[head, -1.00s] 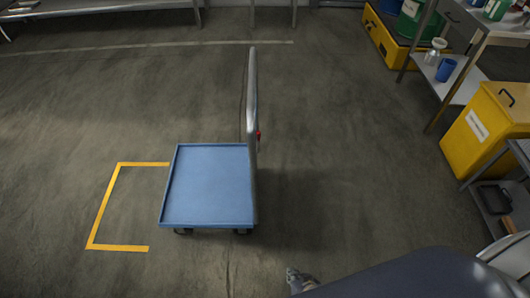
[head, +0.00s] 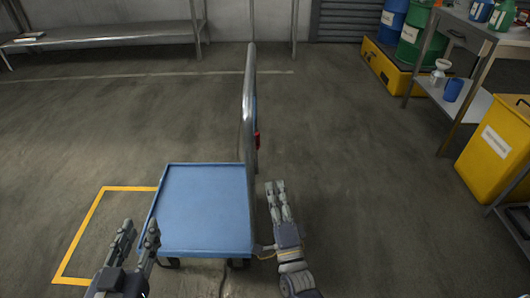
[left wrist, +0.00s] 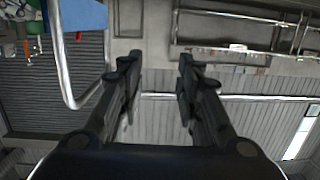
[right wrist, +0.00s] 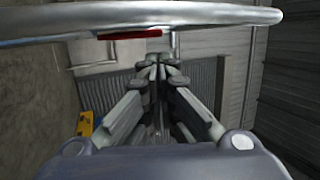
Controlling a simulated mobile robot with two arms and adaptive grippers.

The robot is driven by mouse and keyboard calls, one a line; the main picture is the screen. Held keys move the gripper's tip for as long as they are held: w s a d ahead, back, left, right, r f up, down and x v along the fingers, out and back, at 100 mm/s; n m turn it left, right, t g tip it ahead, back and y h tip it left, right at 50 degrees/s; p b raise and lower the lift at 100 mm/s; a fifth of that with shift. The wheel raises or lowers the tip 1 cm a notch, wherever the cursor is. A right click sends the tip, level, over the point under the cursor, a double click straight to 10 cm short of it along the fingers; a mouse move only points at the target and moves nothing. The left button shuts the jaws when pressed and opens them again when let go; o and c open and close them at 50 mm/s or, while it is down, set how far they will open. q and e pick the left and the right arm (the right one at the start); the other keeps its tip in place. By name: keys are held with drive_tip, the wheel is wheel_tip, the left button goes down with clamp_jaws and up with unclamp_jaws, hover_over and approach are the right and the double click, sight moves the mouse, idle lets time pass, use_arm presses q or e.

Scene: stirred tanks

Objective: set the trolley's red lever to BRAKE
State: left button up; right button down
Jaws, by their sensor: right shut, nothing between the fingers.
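The blue trolley (head: 200,208) stands on the floor, with its upright metal push handle (head: 249,110) along its right side. The small red lever (head: 257,140) sits on the right side of the handle, and its setting is too small to read. In the right wrist view, a red bar, seemingly the lever (right wrist: 130,35), shows just under the handle tube (right wrist: 150,19). My right gripper (head: 275,186) is shut and empty, right of the trolley and apart from the lever. My left gripper (head: 139,228) is open and empty near the trolley's front left corner; its two fingers are spread in the left wrist view (left wrist: 157,65).
A yellow floor marking (head: 85,232) lies left of the trolley. A yellow bin (head: 492,140) and a metal table (head: 480,28) stand at the right. A metal bench (head: 110,36) runs along the back wall. The floor right of the handle is clear.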

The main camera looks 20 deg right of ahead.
sight(258, 139)
use_arm(q)
drive_tip(key=shift+r, duration=0.1)
use_arm(e)
drive_tip(key=shift+r, duration=0.1)
